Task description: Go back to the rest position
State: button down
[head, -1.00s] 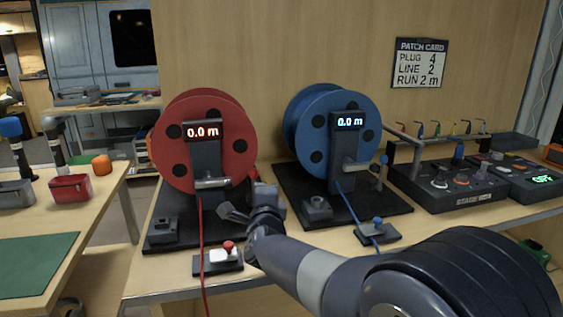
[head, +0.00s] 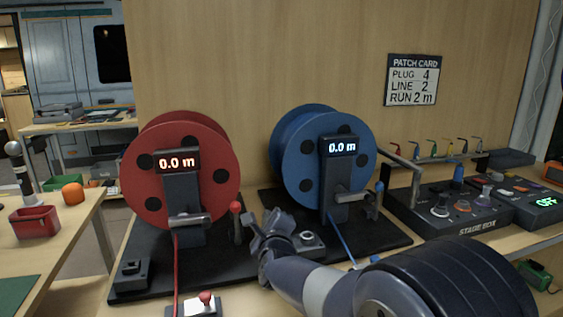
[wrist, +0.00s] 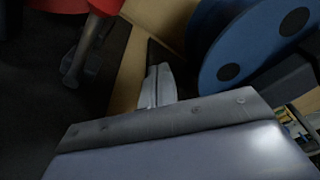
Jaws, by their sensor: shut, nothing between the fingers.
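My gripper (head: 262,222) is between the red cable reel (head: 182,130) and the blue cable reel (head: 300,130), in front of them and above the bench. It is shut and holds nothing. In the wrist view its closed fingers (wrist: 158,88) point at the gap between the reels, with the blue reel (wrist: 255,45) on the right and a bit of red at the upper left. Both reel displays read 0.0 m.
A red-knobbed lever (head: 236,222) stands close to the left of my gripper. A stage box (head: 478,232) with several coloured plugs above it is at the right. A patch card (head: 412,80) hangs on the wall. A side table with a red bin (head: 34,222) is at the left.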

jog(key=shift+s+d+f+m, duration=0.1)
jog(key=shift+d+f+m, duration=0.2)
jog(key=shift+f+m, duration=0.15)
jog(key=shift+d+f+m+y+b, duration=0.3)
jog(key=shift+f+m+b, duration=0.1)
jog(key=shift+m, duration=0.15)
jog(key=shift+a+r, duration=0.1)
jog(key=shift+r, duration=0.05)
